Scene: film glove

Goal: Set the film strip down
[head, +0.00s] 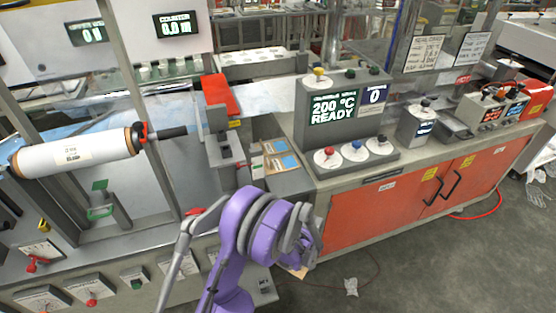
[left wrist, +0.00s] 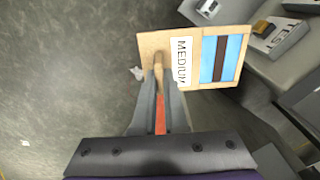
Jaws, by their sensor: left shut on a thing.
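In the left wrist view, my left gripper (left wrist: 159,82) is shut on the narrow grip of a tan board (left wrist: 148,42). The board carries a white label reading MEDIUM and a blue film strip (left wrist: 210,62) with a dark band. It is held up, with grey floor visible below. In the head view, only a tan corner of the board (head: 297,271) shows under my purple arm, which hides the gripper. My right gripper is in neither view.
A rack with tan and blue cards (head: 279,158) sits on the grey counter left of the READY display (head: 334,110). The orange cabinet (head: 400,212) stands to the right. A white roll (head: 75,155) is at left. Open floor (head: 450,265) lies in front.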

